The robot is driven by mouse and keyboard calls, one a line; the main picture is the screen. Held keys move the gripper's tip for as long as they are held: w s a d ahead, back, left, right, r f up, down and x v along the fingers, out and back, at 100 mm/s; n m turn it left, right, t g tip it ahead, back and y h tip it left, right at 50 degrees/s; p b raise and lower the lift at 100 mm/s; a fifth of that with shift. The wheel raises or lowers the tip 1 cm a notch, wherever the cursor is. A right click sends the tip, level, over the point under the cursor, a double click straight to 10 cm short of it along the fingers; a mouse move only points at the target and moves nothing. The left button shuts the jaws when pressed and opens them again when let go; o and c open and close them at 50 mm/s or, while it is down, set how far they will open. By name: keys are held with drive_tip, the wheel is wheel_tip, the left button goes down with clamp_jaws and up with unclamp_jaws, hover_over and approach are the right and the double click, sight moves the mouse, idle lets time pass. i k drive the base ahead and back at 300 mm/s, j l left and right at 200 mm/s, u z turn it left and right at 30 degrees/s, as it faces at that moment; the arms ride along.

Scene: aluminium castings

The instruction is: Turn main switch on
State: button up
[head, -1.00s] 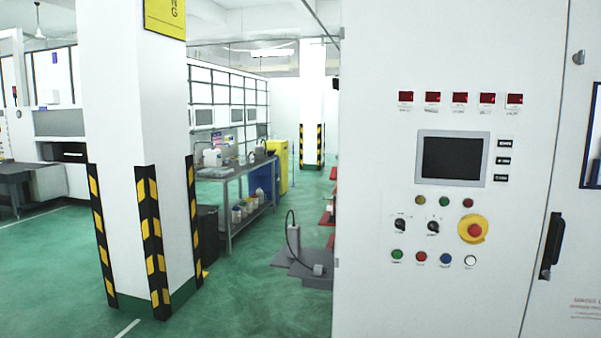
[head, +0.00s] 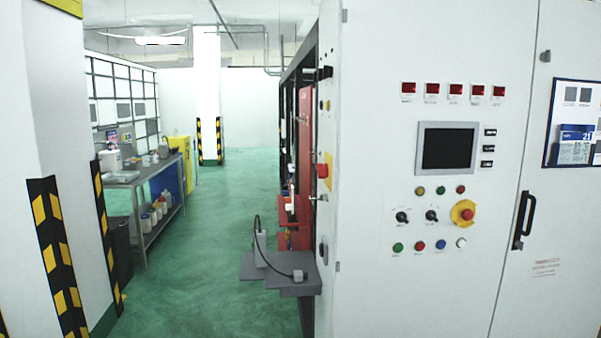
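A white control cabinet (head: 380,270) fills the right side of the head view. Its front carries a dark screen (head: 447,148), two black rotary switches (head: 431,215), and a red emergency button on a yellow round plate (head: 463,213). Coloured round buttons (head: 420,246) sit in a row below, and small red displays (head: 455,90) above. On the cabinet's narrow left side is a red knob on a yellow plate (head: 323,170). I cannot tell from the labels which control is the main switch. My gripper is not in view.
A white pillar with black-yellow guards (head: 55,240) stands at the left. A grey platform (head: 290,284) with a small post juts out left of the cabinet. A workbench (head: 150,172) with containers stands behind. Green floor is clear between them.

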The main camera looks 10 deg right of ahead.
sight(322, 171)
drive_tip(key=i+j+u, duration=0.1)
drive_tip(key=i, duration=0.6)
drive_tip(key=i+j+u, duration=0.15)
drive_tip(key=i, duration=0.55)
drive_tip(key=i+j+u, duration=0.1)
drive_tip(key=i+j, duration=0.45)
drive_tip(key=j, duration=0.15)
drive_tip(key=i+j+u, duration=0.15)
drive_tip(key=i+j, duration=0.4)
drive_tip(key=j, duration=0.1)
